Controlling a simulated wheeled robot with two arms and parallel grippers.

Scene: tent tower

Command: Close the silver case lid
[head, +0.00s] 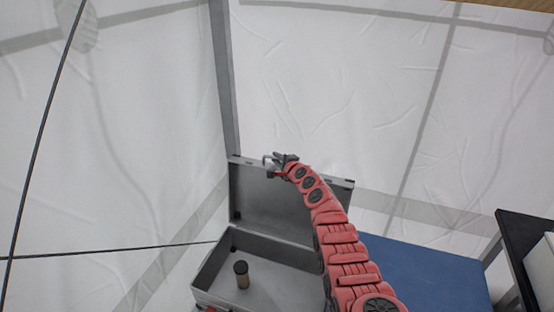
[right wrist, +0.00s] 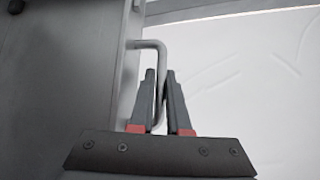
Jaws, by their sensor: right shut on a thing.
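The silver case (head: 210,270) stands open at the bottom of the head view. Its lid (head: 256,200) is raised, close to upright, at the back of the case. My right gripper (head: 270,162) is at the lid's top edge. In the right wrist view, my right gripper (right wrist: 160,78) is shut on a bent metal handle (right wrist: 152,45) that sticks out from the lid (right wrist: 75,75). My red right arm hides the right part of the lid and case. My left gripper is in neither view.
A brown cylinder with a dark top (head: 242,274) stands inside the case. A blue surface (head: 425,275) lies to the right, and a black-topped piece (head: 525,255) stands at the far right. White tent walls (head: 330,80) rise behind, with a grey pole (head: 224,80) behind the lid.

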